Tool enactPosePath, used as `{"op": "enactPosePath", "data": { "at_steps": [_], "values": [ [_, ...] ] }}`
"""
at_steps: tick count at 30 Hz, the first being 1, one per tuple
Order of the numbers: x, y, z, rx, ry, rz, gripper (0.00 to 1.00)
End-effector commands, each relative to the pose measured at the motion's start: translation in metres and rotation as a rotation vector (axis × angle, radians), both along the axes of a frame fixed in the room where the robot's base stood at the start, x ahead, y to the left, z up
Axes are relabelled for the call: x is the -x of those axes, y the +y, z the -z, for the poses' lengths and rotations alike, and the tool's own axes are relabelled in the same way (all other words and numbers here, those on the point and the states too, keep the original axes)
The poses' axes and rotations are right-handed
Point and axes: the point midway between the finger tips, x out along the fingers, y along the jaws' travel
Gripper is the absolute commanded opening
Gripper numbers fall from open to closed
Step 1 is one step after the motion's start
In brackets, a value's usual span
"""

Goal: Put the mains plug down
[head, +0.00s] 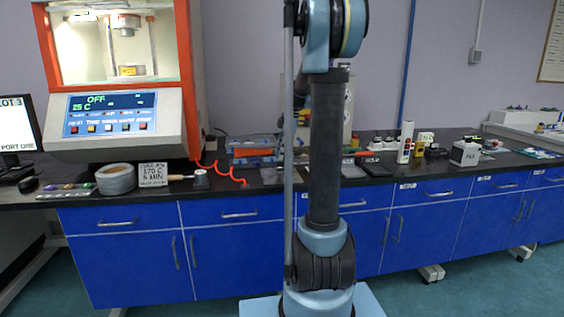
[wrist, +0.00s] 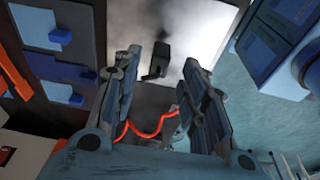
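In the wrist view my gripper (wrist: 160,62) has its two fingers spread apart. A small black block-shaped thing (wrist: 158,58), which may be the mains plug, shows between the fingertips. Gaps show on both sides of it, and it lies over a shiny grey metal surface (wrist: 195,35). I cannot tell its exact height above that surface. An orange-red cord (wrist: 150,132) shows between the fingers, lower in the picture. In the head view my arm hides the gripper, and I cannot make out the plug for certain there.
In the head view, the rheometer (head: 120,115) stands at the left of the dark bench, its display reading OFF and 25 C. A coiled orange-red cord (head: 222,172), a sign (head: 153,174) and a blue box (head: 252,143) are nearby. Several items crowd the right side.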

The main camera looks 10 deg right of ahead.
Motion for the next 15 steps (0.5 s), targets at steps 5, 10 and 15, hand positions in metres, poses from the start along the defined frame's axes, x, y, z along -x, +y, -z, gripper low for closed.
{"op": "enactPosePath", "data": {
  "at_steps": [5,10,15],
  "values": [
    [0.001,-0.007,-0.034,0.000,0.000,0.002,0.40],
    [0.001,-0.013,-0.060,0.000,0.000,0.001,0.40],
    [0.001,-0.016,-0.077,0.000,0.000,0.000,0.40]
  ]
}}
